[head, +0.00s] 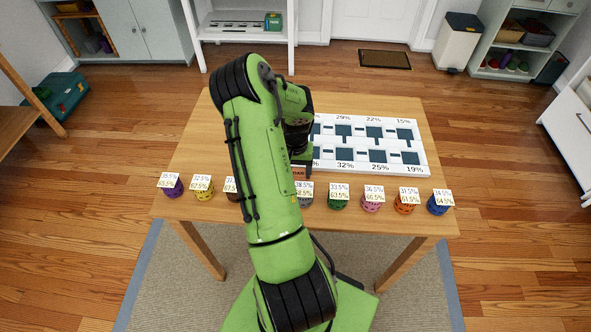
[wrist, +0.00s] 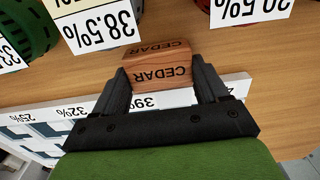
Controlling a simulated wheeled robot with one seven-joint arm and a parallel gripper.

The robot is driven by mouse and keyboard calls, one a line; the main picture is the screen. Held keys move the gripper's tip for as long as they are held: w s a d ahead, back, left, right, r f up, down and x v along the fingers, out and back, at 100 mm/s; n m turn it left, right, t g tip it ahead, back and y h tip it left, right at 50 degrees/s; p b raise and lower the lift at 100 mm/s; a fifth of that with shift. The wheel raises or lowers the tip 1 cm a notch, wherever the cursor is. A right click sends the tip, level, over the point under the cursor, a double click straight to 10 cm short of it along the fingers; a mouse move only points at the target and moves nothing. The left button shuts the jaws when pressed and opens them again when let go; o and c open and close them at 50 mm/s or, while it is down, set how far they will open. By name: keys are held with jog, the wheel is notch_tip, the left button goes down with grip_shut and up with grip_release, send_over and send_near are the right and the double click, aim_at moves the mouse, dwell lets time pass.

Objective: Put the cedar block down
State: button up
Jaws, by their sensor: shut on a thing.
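The cedar block (wrist: 158,66) is a reddish-brown wooden block with "CEDAR" printed on its faces. In the wrist view it sits between the two black fingers of my gripper (wrist: 160,84), which is shut on it. The tabletop (wrist: 190,40) shows behind the block; I cannot tell whether the block touches it. In the head view my green arm hides most of the gripper, and only a small brown part of the block (head: 298,173) shows at the front left of the white board (head: 350,166).
The white board has dark square recesses and percent labels such as 29%, 22% and 15%. A row of coloured round containers with percent cards, including a purple one (head: 172,189) and a blue one (head: 438,206), lines the table's front edge. The table's left side is clear.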

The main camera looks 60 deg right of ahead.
aim_at(295, 172)
jog(key=shift+f, duration=0.3)
jog(key=shift+f, duration=0.15)
jog(key=o, duration=1)
jog(key=shift+o, duration=0.2)
notch_tip(295, 172, up, 12)
jog(key=p, duration=0.2)
jog(key=shift+r, duration=0.2)
